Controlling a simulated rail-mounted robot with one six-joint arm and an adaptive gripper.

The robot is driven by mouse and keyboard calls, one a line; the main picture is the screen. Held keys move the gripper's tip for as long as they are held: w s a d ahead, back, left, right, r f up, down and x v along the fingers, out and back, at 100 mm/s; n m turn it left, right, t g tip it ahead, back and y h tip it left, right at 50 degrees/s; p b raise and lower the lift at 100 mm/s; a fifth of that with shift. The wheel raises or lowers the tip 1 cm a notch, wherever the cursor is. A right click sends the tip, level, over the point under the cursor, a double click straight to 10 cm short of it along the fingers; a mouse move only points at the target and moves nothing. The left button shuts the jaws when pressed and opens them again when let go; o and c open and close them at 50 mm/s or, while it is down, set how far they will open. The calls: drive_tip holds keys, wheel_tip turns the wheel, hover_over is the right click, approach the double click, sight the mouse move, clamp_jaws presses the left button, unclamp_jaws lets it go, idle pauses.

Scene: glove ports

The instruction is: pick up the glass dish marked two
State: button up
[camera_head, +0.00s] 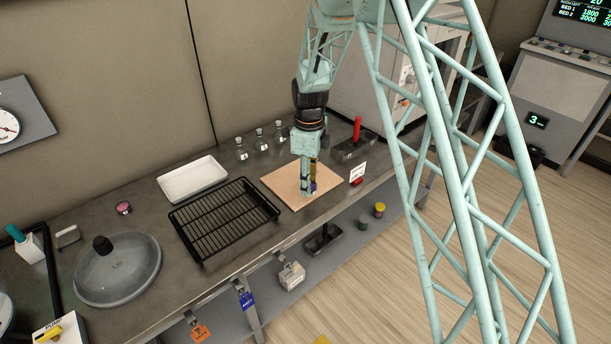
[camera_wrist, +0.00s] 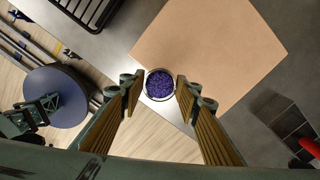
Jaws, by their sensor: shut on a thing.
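A small round glass dish (camera_wrist: 160,84) filled with purple grains sits between the fingertips of my gripper (camera_wrist: 157,90) in the wrist view. My gripper is shut on it, one finger on each side. In the head view my gripper (camera_head: 308,190) points straight down at the front part of a tan board (camera_head: 282,179), and a bit of purple shows at its tips. In the wrist view the dish overlaps the edge of the tan board (camera_wrist: 215,50). I cannot read a mark on the dish, nor tell whether it touches the board.
A black wire rack (camera_head: 225,218) and a white tray (camera_head: 193,179) lie left of the board. Three small glass flasks (camera_head: 260,139) stand behind it. A dark holder with a red handle (camera_head: 357,129) and a white card (camera_head: 357,172) stand to the right. The bench's front edge is close.

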drive_tip(key=shift+s+d+r, duration=0.1)
drive_tip(key=shift+s+d, duration=0.1)
drive_tip(key=shift+s, duration=0.55)
drive_tip(key=shift+s+d+r, duration=0.1)
drive_tip(key=shift+s+d, duration=0.15)
drive_tip(key=shift+s, duration=0.55)
drive_tip(key=shift+s+d, duration=0.2)
drive_tip(key=shift+s, duration=0.55)
drive_tip(key=shift+d, duration=0.1)
